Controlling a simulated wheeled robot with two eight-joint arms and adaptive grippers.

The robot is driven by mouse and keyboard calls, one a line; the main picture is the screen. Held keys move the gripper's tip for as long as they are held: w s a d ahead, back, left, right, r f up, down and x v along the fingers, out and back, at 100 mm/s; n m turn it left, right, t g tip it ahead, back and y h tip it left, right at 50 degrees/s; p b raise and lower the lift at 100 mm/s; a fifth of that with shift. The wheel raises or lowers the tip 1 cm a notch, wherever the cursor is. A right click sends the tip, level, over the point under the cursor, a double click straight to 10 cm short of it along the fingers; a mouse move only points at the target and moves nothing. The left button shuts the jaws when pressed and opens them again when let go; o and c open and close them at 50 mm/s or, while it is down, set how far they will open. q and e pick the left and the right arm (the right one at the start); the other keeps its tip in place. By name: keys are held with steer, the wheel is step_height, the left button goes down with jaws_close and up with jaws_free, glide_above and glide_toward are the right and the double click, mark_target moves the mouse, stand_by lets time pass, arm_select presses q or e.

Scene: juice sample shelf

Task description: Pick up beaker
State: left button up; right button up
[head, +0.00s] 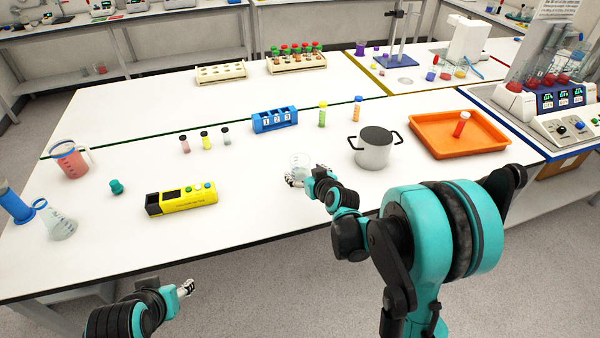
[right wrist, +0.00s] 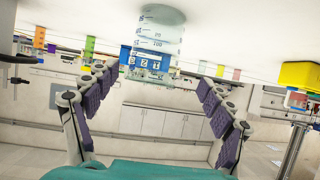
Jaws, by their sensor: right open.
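A clear glass beaker (head: 300,161) with graduation marks stands on the white table near its front edge, left of the steel pot. My right gripper (head: 295,179) is just in front of it and hides its lower part. In the right wrist view, which is upside down, the beaker (right wrist: 158,42) shows beyond and between the spread fingers of the right gripper (right wrist: 153,76). That gripper is open and empty. My left gripper (head: 186,288) is low in front of the table, apart from everything; its opening is too small to judge.
A steel pot (head: 374,155) stands right of the beaker, with an orange tray (head: 430,145) beyond. A blue numbered rack (head: 258,124) is behind it. A yellow device (head: 165,203), a jug of red liquid (head: 70,158) and a flask (head: 60,224) are at left.

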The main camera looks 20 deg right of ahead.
mark_target(296, 164)
steer(key=shift+w+d+f, duration=0.2)
steer(key=shift+w+f, duration=0.55)
steer(key=shift+f, duration=0.1)
steer(key=shift+w+f+t+b, duration=0.2)
steer(key=shift+w+f, duration=0.15)
steer(key=shift+w, duration=0.25)
steer(key=shift+w+f+t+b, duration=0.1)
steer(key=shift+w+f+b, duration=0.15)
steer(key=shift+w, duration=0.35)
steer(key=b+x, duration=0.1)
steer(key=x, duration=0.4)
steer(key=shift+w+f+b, duration=0.1)
steer(key=shift+w+b, duration=0.2)
steer(key=shift+b, duration=0.05)
steer(key=shift+s, duration=0.15)
steer(key=shift+c, duration=0.6)
steer(key=c, duration=1.4)
